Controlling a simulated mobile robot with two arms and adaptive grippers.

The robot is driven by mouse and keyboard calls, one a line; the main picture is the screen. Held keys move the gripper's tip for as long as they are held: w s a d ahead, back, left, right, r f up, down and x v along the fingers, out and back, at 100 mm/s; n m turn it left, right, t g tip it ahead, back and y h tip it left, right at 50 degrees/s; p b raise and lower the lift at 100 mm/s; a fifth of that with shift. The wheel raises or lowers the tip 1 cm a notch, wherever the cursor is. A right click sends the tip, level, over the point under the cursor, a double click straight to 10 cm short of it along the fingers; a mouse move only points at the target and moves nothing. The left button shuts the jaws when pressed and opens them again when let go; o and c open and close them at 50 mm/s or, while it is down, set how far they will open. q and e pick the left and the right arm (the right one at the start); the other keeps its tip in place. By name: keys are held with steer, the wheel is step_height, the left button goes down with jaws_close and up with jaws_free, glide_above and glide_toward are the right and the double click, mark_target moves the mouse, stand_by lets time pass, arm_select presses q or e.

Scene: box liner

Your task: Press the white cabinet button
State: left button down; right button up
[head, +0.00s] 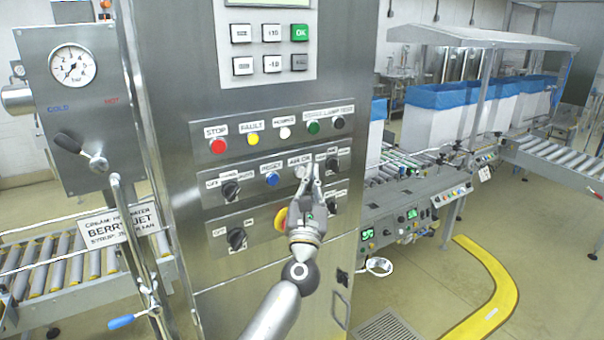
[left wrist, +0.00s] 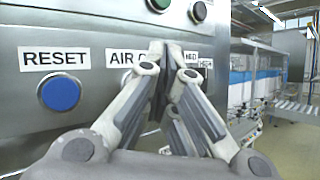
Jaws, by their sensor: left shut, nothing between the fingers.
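The cabinet (head: 270,95) has a steel front with rows of labelled buttons. In the top row, a white button (head: 285,132) sits between a yellow and a green one. In the row below, a pale round button (head: 300,172) shows under the "AIR ON" label, right of the blue reset button (head: 272,179). My left gripper (head: 313,176) is shut and empty, its fingertips at the panel just right of the pale button. In the left wrist view, the shut fingers (left wrist: 163,62) cover the spot below "AIR ON"; I cannot tell whether they touch it. My right gripper is not in view.
A red stop button (head: 218,146) and several black rotary knobs share the panel. A yellow-collared button (head: 281,219) is partly behind my left gripper. A gauge box (head: 75,90) with a lever stands left. Roller conveyors (head: 410,165) run to the right.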

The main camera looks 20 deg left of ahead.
arm_select(q)
steer(key=shift+w+a, duration=0.1)
steer(key=shift+a, duration=0.05)
steer(key=shift+w+a, duration=0.15)
steer(key=shift+a, duration=0.05)
steer(key=shift+w+a, duration=0.25)
steer(key=shift+a, duration=0.1)
stand_by(0.9)
steer(key=shift+s+d, duration=0.1)
steer(key=shift+d, duration=0.05)
steer(key=shift+s+d, duration=0.45)
steer(key=shift+d, duration=0.05)
steer(key=shift+d, duration=0.1)
stand_by(0.3)
steer(key=s+d, duration=0.1)
steer(key=d, duration=0.1)
steer(key=s+d+p, duration=0.1)
steer(key=s, duration=0.1)
steer(key=shift+d, duration=0.4)
